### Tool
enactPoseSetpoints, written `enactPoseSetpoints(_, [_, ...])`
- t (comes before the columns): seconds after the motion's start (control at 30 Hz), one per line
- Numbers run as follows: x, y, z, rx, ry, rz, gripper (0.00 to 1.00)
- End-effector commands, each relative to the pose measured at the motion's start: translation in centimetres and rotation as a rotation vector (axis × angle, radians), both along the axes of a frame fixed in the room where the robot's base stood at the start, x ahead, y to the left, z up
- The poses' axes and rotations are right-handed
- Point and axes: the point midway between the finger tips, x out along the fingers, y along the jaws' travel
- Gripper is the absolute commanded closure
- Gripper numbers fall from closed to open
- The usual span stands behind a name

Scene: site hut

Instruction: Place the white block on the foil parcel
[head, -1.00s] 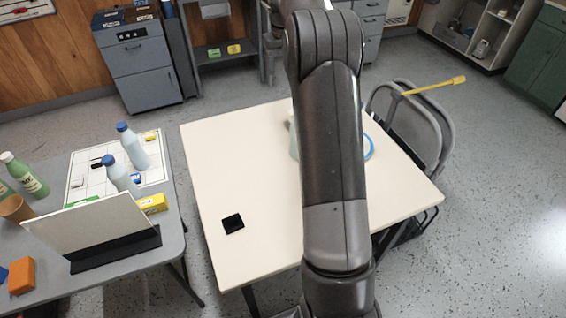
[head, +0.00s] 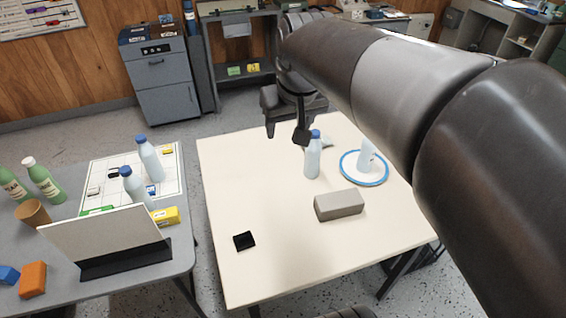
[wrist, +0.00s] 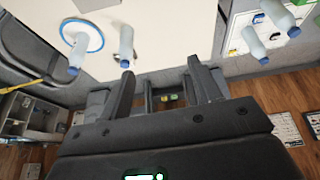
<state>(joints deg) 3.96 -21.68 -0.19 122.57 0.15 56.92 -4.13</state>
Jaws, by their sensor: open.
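My gripper (head: 286,133) is open and empty above the far left part of the cream table (head: 235,190). In the wrist view its two fingers (wrist: 160,68) are apart with nothing between them. No white block or foil parcel can be made out for certain. A small pale item (head: 328,142) lies partly hidden behind a bottle, right of my gripper; I cannot tell what it is. A grey-beige box-shaped block (head: 339,206) lies on the table's right half. A small light piece (head: 93,192) lies on the white grid board (head: 130,178) on the left table.
A blue-capped bottle (head: 313,157) stands close to my gripper's right. A blue-rimmed plate (head: 364,180) holds another bottle (head: 366,155). A black square item (head: 244,241) lies near the front left. The left table holds bottles and a panel (head: 105,240). The cream table's left middle is clear.

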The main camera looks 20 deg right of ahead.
Motion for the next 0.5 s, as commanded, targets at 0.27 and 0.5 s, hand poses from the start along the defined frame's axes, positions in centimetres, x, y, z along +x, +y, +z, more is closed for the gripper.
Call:
enactPoseSetpoints(0.27, [-8.6,2.0,-3.4,0.015,-0.075,0.007,0.42])
enactPoseSetpoints(0.5, [-11.6,2.5,-5.5,0.022,-0.105,0.007,0.42])
